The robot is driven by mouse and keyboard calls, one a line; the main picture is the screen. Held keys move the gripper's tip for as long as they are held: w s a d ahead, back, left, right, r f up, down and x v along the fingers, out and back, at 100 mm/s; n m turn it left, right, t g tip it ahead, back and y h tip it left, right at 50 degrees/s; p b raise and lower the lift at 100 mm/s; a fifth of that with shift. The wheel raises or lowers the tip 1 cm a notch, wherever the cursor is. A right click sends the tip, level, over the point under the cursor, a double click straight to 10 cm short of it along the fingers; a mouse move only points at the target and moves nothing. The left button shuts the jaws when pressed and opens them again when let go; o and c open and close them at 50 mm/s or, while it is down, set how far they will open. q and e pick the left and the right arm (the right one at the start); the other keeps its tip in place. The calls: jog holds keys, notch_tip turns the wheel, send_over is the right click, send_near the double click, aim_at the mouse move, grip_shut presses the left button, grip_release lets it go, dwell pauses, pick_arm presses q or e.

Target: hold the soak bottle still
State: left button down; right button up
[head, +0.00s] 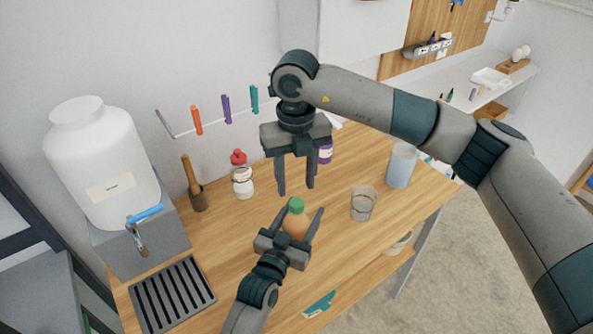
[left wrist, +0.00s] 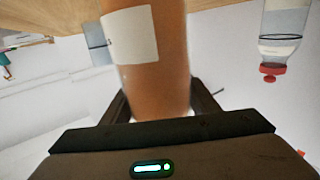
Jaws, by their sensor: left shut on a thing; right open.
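The soak bottle (head: 295,220) has an orange-brown body and a green cap, and stands upright on the wooden table. In the left wrist view the bottle (left wrist: 158,70) fills the middle, with a white label on its side. My left gripper (head: 300,222) is shut on its body, one finger on each side. My right gripper (head: 296,190) is open and empty above the bottle, pointing down. Its fingertips are near the green cap, with no contact that I can make out. The bottle's lower part is hidden behind my left gripper in the head view.
A glass (head: 363,203) stands right of the bottle, and a clear bluish container (head: 401,165) farther right. A red-capped bottle (head: 242,180) and a wooden pestle (head: 193,185) stand at the back left. A large white tank (head: 105,160) and a dark drain grate (head: 172,294) are at the left.

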aim_at(297, 202)
jog(key=n, duration=0.4)
jog(key=shift+r+n, duration=0.4)
jog(key=n, duration=0.4)
jog(key=shift+r, duration=0.35)
jog(key=n, duration=0.4)
jog(key=shift+r+n, duration=0.3)
jog(key=n, duration=0.3)
jog(key=shift+s+d+r, duration=0.1)
jog(key=shift+r, duration=0.1)
jog(key=shift+f, duration=0.1)
jog(key=shift+f, duration=3.9)
